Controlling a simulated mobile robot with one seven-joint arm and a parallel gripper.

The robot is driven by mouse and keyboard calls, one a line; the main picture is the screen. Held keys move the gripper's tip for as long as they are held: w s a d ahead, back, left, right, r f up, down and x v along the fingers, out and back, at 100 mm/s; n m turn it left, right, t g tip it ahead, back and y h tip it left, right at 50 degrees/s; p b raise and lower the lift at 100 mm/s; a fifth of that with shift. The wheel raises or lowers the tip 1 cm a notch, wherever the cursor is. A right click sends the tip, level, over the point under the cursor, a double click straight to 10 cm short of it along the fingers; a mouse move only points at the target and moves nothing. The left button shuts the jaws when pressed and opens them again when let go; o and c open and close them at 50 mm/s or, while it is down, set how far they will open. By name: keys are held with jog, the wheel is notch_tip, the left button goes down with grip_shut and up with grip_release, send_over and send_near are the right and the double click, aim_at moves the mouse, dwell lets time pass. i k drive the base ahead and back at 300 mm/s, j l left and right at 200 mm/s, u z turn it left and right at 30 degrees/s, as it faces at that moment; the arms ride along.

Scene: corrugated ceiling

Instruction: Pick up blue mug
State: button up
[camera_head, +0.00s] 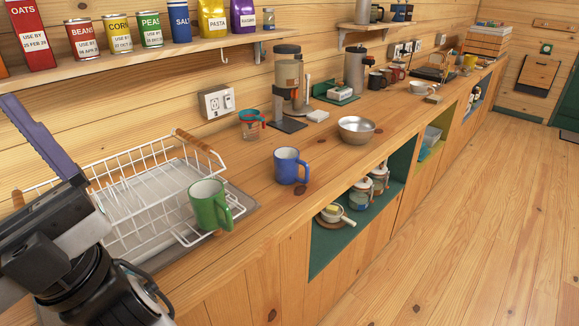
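The blue mug (290,165) stands upright on the wooden counter (345,170), near its front edge. Its handle is on the right side. My gripper (22,112) is at the left edge of the view, well to the left of the mug and apart from it. A long purple-grey finger points up and left. The frame does not show clearly whether the fingers are apart, and I see nothing held.
A white dish rack (150,190) with a green mug (209,205) at its right end stands between my gripper and the blue mug. A metal bowl (356,130) and a measuring cup (251,125) are behind. A shelf (130,58) with cans overhangs the counter.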

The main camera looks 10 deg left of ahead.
aim_at(287, 161)
jog(key=i+l+u, duration=0.1)
jog(key=u, duration=0.6)
jog(key=i+l+u, duration=0.1)
jog(key=l+u, duration=0.15)
jog(key=l, duration=0.25)
jog(key=l+u, duration=0.3)
jog(key=l, duration=0.2)
jog(key=l+u, duration=0.1)
jog(key=l, duration=0.4)
jog(key=i+l+u, duration=0.1)
jog(key=l, duration=0.45)
jog(key=i+l, duration=0.1)
jog(key=l, duration=0.4)
jog(key=i+l, duration=0.1)
jog(key=l, duration=0.45)
jog(key=i+l, duration=0.3)
jog(key=i, duration=0.1)
